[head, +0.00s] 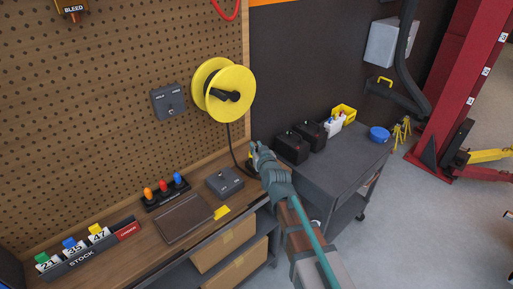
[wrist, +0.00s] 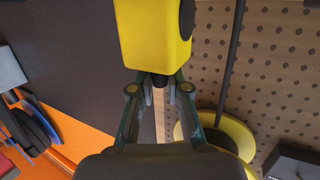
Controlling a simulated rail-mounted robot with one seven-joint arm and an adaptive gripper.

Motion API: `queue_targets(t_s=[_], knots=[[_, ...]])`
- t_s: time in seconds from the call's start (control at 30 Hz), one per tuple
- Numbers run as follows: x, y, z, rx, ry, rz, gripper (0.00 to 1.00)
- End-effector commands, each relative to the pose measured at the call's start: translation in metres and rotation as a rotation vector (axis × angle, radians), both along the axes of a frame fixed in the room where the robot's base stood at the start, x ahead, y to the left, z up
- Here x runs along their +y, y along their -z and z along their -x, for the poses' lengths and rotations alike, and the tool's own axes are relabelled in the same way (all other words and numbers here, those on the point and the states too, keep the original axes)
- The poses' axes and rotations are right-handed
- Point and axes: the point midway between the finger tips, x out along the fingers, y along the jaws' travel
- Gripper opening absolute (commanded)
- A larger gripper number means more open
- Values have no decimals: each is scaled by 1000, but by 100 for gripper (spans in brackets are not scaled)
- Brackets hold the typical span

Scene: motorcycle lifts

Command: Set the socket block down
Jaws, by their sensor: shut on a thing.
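The socket block is yellow and fills the top middle of the wrist view (wrist: 152,35), with a black part at its near end and a dark round patch on its side. My gripper (wrist: 158,88) is shut on that black end. In the head view my gripper (head: 257,152) is in the air, beyond the right end of the wooden bench and left of the grey cart. Only a small yellow sliver of the block (head: 249,156) shows there; my gripper hides the rest. A black cord (head: 229,137) runs down from the yellow reel (head: 223,91) toward my gripper.
The wooden bench (head: 160,243) bears a dark mat (head: 184,219), a grey box (head: 224,182), a rack of coloured-handled tools (head: 165,191) and a stock holder (head: 86,258). The grey cart (head: 341,158) holds black containers (head: 293,147), yellow bins and a blue bowl (head: 379,134). Its front top is clear.

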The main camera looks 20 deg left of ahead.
Motion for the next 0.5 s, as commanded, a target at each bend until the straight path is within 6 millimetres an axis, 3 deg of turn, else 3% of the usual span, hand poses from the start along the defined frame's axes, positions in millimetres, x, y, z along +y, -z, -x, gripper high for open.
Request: queue_targets(t_s=[0.47, 0.5], knots=[[0, 7, 0, -1, 0, 0, 0], [0, 6, 0, -1, 0, 1, 22]])
